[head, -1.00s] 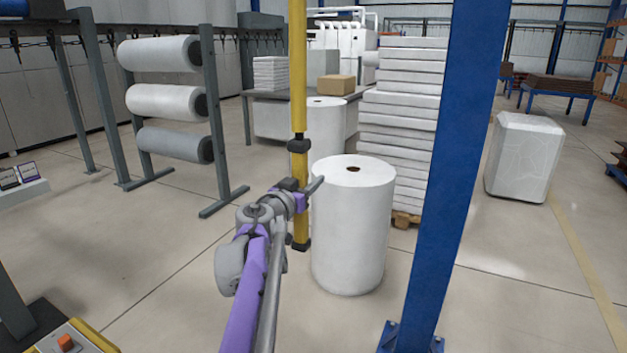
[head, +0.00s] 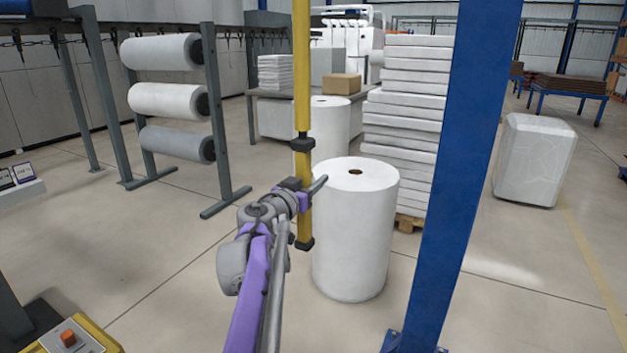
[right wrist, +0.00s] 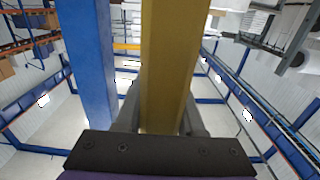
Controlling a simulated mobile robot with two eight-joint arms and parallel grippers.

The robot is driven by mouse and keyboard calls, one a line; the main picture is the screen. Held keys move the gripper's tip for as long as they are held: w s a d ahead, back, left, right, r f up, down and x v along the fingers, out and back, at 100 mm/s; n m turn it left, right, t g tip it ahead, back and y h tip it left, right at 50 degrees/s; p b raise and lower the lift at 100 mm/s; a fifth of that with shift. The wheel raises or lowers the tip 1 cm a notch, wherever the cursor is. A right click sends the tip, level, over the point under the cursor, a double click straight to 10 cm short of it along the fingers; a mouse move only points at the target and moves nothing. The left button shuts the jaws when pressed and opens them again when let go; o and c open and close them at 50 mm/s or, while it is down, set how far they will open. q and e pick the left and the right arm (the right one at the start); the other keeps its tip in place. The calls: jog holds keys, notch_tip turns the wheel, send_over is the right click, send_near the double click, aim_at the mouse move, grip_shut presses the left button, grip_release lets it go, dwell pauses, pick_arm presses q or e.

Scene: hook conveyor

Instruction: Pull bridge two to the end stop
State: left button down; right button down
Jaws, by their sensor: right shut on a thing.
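A yellow pole (head: 302,75) with black collars hangs upright in the middle of the head view, its black lower end just above the floor. My right gripper (head: 306,192) is shut on this pole low down, below the middle collar. In the right wrist view the yellow pole (right wrist: 172,60) runs up between the two grey fingers. The bridge is not clearly identifiable in either view, and no end stop can be made out. My left gripper is not in view.
A blue post (head: 462,150) stands close at the right. A large white roll (head: 355,240) stands on the floor right beside the gripper. A rack of rolls (head: 222,150) is at the left. A yellow box with an orange button (head: 68,338) is at the lower left.

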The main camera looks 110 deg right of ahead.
jog(key=shift+f, duration=0.1)
jog(key=c, duration=0.5)
grip_release()
jog(key=shift+s, duration=0.1)
jog(key=v, duration=0.7)
jog(key=shift+w+a, duration=0.15)
jog(key=shift+w, duration=0.1)
